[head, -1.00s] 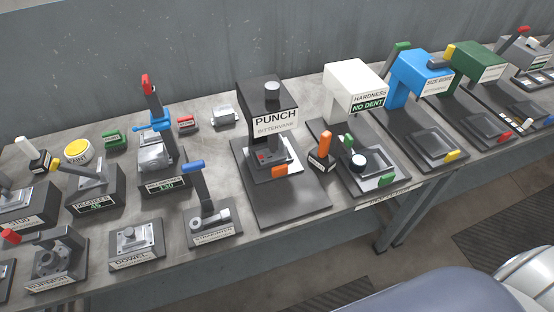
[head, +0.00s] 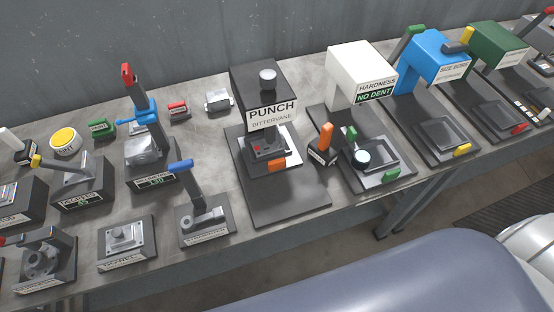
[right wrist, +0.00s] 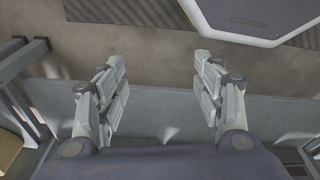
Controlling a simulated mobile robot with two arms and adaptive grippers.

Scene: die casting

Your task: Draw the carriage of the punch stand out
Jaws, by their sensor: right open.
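The punch stand (head: 267,95) is a dark stand with a white PUNCH label, a round grey knob on top and a long dark base. Its carriage (head: 291,160), a light plate with an orange tab (head: 277,165) at the front, sits under the punch head at the back of the base. A dark block-like part rests on the carriage. The front of the base is bare. My right gripper (right wrist: 160,82) is open and empty in the right wrist view, with floor and a grey beam behind it. My left gripper is in no frame.
An orange-handled block (head: 323,152) stands just right of the punch stand. The white hardness stand (head: 361,75) is beyond it, and a blue-handled fixture (head: 203,215) stands to the left. The table's front edge (head: 300,232) is clear before the punch stand.

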